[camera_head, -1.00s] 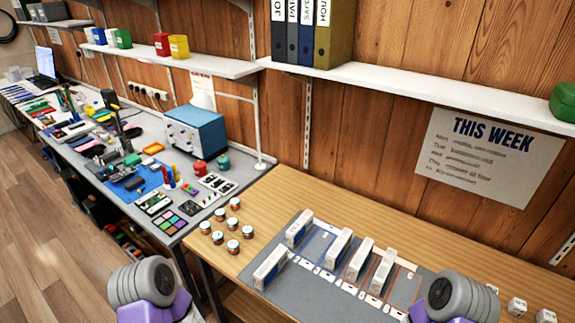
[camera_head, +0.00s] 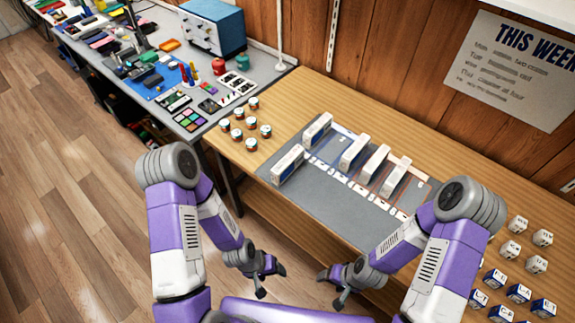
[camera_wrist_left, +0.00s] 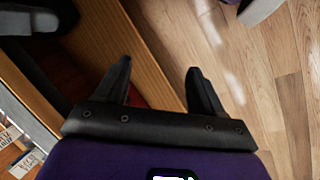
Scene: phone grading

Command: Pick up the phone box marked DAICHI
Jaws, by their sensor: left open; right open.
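Several white phone boxes stand on a grey mat (camera_head: 250,170) on the wooden table: one box (camera_head: 317,130) at the back left, one box (camera_head: 288,164) at the front left, and others (camera_head: 354,151) to the right. Their lettering is too small to read, so I cannot tell which is marked DAICHI. My left gripper (camera_head: 268,279) is open and empty, in front of the table edge; it also shows in the left wrist view (camera_wrist_left: 160,85) with fingers apart. My right gripper (camera_head: 332,286) is open and empty, close to the left one.
Several small jars (camera_head: 250,122) stand left of the mat. White and blue cubes (camera_head: 519,293) lie at the table's right. A cluttered grey bench (camera_head: 185,85) adjoins on the left. The mat's front area is bare. The table's front edge lies between my grippers and the boxes.

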